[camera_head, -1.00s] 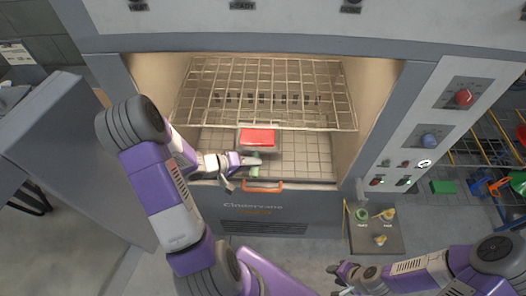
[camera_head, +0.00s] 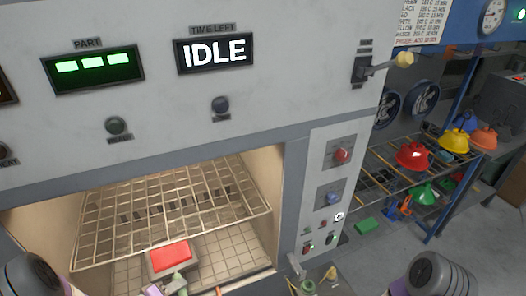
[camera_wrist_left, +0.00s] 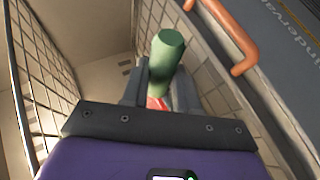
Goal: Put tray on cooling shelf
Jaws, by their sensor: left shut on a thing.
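The tray (camera_head: 158,268) is small and grey with a red slab (camera_head: 171,256) on it. It is inside the open oven chamber, under the wire rack, near the front. Its green handle (camera_head: 176,283) points toward me. In the left wrist view the green handle (camera_wrist_left: 168,50) stands between the fingers of my left gripper (camera_wrist_left: 158,90), which is shut on it. Only a bit of red shows behind the fingers there. The cooling shelf appears to be the wire-topped rack (camera_head: 372,190) to the right of the oven. My right gripper is out of view.
The oven's wire rack (camera_head: 170,207) spans the chamber above the tray. An orange bar handle (camera_wrist_left: 240,45) is close beside my left gripper. Red (camera_head: 413,155), yellow (camera_head: 455,140) and other coloured hoods crowd the shelf's right part. The oven display (camera_head: 214,53) reads IDLE.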

